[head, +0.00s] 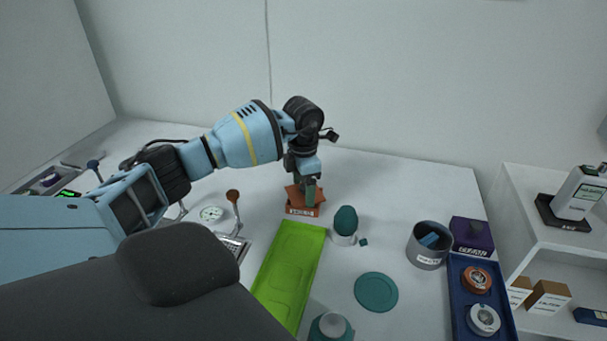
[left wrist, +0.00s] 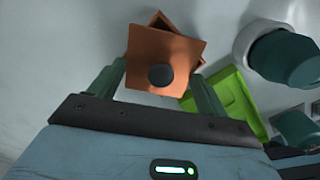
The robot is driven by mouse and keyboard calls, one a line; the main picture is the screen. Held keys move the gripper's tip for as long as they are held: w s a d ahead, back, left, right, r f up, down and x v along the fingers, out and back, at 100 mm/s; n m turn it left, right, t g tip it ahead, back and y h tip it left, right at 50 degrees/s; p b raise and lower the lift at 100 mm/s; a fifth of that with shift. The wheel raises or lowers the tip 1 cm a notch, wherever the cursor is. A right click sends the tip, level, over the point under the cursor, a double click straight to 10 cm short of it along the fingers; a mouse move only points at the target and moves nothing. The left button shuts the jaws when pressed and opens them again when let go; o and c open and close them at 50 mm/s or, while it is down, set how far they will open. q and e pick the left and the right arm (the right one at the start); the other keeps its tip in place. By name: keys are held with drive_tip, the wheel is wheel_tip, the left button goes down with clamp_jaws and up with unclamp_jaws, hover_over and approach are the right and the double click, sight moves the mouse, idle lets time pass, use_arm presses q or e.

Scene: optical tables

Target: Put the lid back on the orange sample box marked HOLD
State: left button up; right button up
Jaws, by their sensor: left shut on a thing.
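The orange sample box (head: 302,212) stands on the white table, with a pale label on its front that is too small to read. Its orange lid (head: 291,193) is right above or on it, turned relative to the box. In the left wrist view the square lid (left wrist: 178,50) with a dark round knob covers most of the box (left wrist: 158,20), whose far corner shows. My left gripper (left wrist: 160,82) is shut on the lid, one green finger at either side. In the head view the gripper (head: 306,186) points down over the box. I cannot tell whether lid and box touch. My right gripper is not in view.
A green tray (head: 288,265) lies in front of the box. A white cup with a dark green egg-shaped top (head: 346,222) stands to the right. A teal disc (head: 376,292), a grey pot (head: 428,246), a purple box (head: 471,236) and a blue tray (head: 458,305) are farther right.

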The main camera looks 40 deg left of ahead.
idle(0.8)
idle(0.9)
use_arm(q)
drive_tip(key=shift+f, duration=0.15)
idle(0.6)
idle(0.5)
drive_tip(key=o, duration=1)
